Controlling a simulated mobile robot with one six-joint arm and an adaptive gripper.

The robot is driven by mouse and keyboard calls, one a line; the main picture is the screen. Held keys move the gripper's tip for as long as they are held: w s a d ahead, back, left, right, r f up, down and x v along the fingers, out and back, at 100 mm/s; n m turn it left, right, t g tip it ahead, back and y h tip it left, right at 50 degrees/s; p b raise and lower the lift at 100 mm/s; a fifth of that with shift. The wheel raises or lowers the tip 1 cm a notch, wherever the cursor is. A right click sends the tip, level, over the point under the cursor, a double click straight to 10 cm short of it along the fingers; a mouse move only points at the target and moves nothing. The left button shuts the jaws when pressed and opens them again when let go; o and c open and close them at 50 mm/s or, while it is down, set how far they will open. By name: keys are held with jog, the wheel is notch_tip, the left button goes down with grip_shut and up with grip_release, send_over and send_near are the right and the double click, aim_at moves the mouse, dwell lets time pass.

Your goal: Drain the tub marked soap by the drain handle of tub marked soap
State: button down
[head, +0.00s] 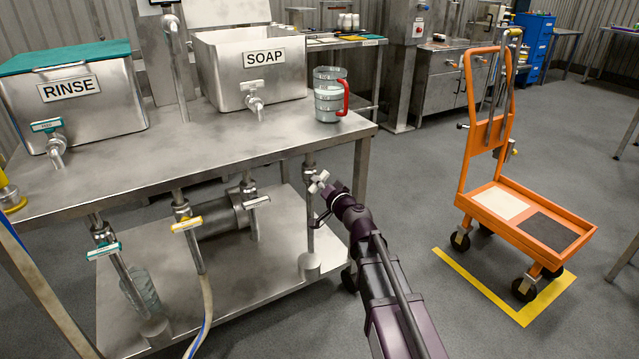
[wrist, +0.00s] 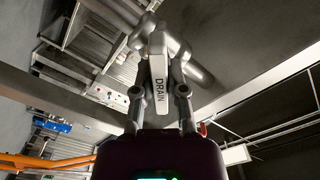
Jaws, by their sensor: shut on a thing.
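The steel tub marked SOAP (head: 230,78) stands on the bench with a white-handled tap (head: 252,90) on its front. My gripper (head: 322,191) is below the bench top near its right end, by the drain pipe (head: 311,225). In the wrist view, a white handle lettered DRAIN (wrist: 158,80) lies between the two fingers of my gripper (wrist: 160,98), which is shut on it. In the head view the handle is small and partly hidden by my gripper. The inside of the soap tub is not clear to see.
The RINSE tub (head: 95,105) with a teal lid stands at left. Teal (head: 103,250), yellow (head: 187,224) and white (head: 257,202) handles are under the bench. An orange trolley (head: 530,215) stands at right.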

jog(key=shift+m, duration=0.3)
jog(key=m, duration=0.3)
jog(key=shift+m, duration=2.5)
jog(key=c, duration=0.7)
grip_release()
jog(key=shift+v, duration=6)
